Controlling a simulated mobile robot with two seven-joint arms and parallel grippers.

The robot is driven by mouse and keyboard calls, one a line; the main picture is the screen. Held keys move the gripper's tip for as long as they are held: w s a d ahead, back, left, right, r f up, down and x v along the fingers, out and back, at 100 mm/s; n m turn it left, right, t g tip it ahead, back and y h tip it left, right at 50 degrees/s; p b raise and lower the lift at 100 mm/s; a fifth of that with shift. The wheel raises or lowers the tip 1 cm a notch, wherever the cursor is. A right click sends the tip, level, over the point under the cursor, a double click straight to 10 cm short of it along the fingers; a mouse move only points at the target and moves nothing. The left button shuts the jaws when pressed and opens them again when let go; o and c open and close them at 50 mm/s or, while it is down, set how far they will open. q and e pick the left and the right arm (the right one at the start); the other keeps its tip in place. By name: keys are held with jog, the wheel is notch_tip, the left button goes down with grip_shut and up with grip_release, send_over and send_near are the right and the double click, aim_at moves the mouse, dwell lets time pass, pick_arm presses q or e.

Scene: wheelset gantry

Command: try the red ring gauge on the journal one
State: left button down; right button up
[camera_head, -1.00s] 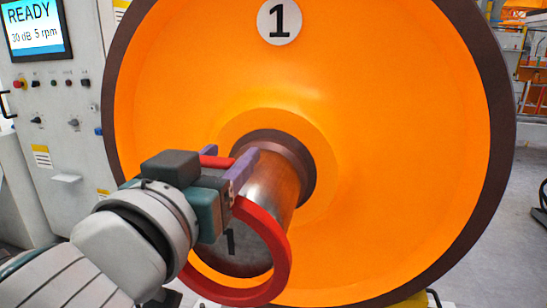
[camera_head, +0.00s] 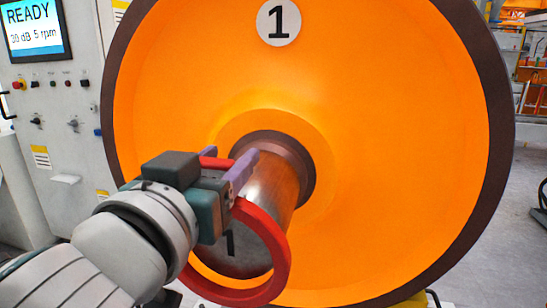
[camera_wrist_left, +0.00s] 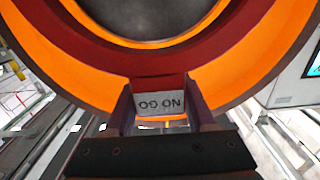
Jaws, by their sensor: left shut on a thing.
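My left gripper (camera_head: 236,182) is shut on the tab of the red ring gauge (camera_head: 281,250). In the left wrist view the ring (camera_wrist_left: 160,62) spreads beyond the fingers, and its tab (camera_wrist_left: 160,103) reads "NO GO" upside down. Journal one (camera_head: 271,186) is a grey metal cylinder standing out from the orange wheel. Its end face, marked with a partly hidden "1", shows through the ring's opening. The ring's upper right arc crosses in front of the journal. I cannot tell whether the ring is around the journal's end or just in front of it. My right gripper is out of view.
The big orange wheel (camera_head: 390,130) with a dark rim and a "1" plate (camera_head: 279,22) fills the space behind the journal. A control cabinet (camera_head: 70,115) stands at the left; its screen (camera_head: 33,27) reads "READY". Floor shows at the far right.

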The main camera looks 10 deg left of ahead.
aim_at(209, 173)
pick_arm(q)
jog(key=shift+w+d+r+b, duration=0.1)
jog(key=shift+w+b, duration=0.5)
jog(key=shift+w, duration=2.15)
jog(key=shift+s+p, duration=0.85)
jog(key=shift+s, duration=1.8)
jog(key=shift+s+p, duration=0.35)
jog(key=shift+s, duration=2.2)
jog(key=shift+a, duration=0.2)
